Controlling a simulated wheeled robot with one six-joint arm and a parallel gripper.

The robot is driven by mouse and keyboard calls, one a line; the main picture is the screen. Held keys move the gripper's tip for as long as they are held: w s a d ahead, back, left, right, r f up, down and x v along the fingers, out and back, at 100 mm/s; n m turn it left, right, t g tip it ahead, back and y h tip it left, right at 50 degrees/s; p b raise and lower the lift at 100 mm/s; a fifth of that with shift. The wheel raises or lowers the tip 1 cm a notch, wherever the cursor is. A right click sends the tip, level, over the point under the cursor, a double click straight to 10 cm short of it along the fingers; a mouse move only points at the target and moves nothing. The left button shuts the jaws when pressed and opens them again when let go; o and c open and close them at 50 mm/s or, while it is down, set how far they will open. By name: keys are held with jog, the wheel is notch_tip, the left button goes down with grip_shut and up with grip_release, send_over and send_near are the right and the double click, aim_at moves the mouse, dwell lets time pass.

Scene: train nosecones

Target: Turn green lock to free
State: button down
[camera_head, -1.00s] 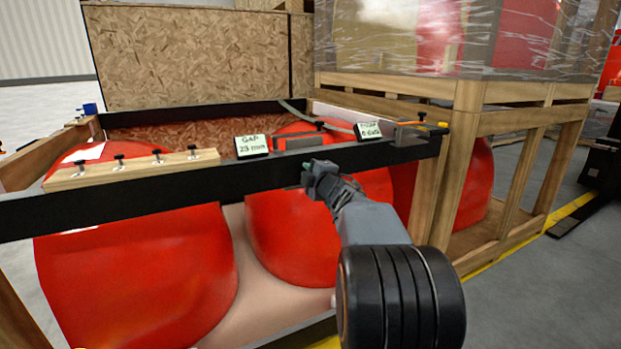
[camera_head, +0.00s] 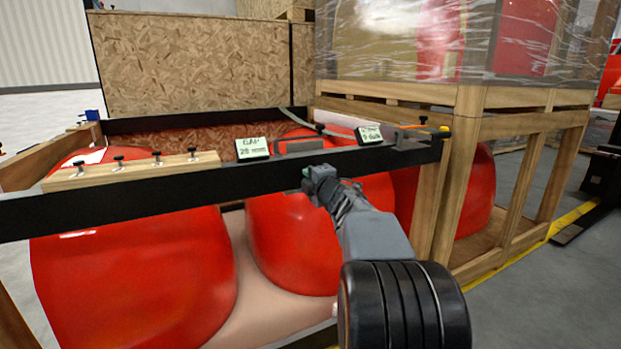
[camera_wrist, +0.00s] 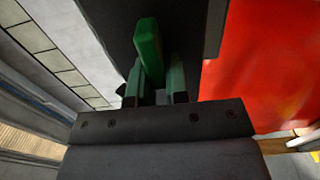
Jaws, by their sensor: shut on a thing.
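The green lock (camera_wrist: 148,45) shows in the wrist view as a green bar standing out from a dark beam. My gripper (camera_wrist: 155,85) is shut on it, with one green-faced finger on either side of its lower part. In the head view my gripper (camera_head: 309,178) is at the front face of the long black beam (camera_head: 215,190), below the displays. Only a small green patch shows there, and the lock is mostly hidden by the gripper. Any lock marking is not visible.
A gap display (camera_head: 252,148) reading about 28 mm and a second, blurred display (camera_head: 369,135) sit on the beam. A wooden strip with black knobs (camera_head: 135,170) lies to the left. Large red nosecones (camera_head: 135,265) fill the crate below. A wooden frame (camera_head: 460,150) stands right.

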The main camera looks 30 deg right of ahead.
jog(key=c, duration=1.1)
grip_release()
jog(key=shift+s+a+p, duration=0.3)
jog(key=shift+s+p, duration=0.25)
jog(key=shift+s, duration=1.75)
jog(key=shift+s+a+p, duration=0.35)
jog(key=shift+s+p, duration=0.25)
jog(key=shift+s, duration=1.65)
jog(key=shift+s+a+p, duration=0.3)
jog(key=shift+s+p, duration=0.25)
jog(key=shift+s, duration=1.75)
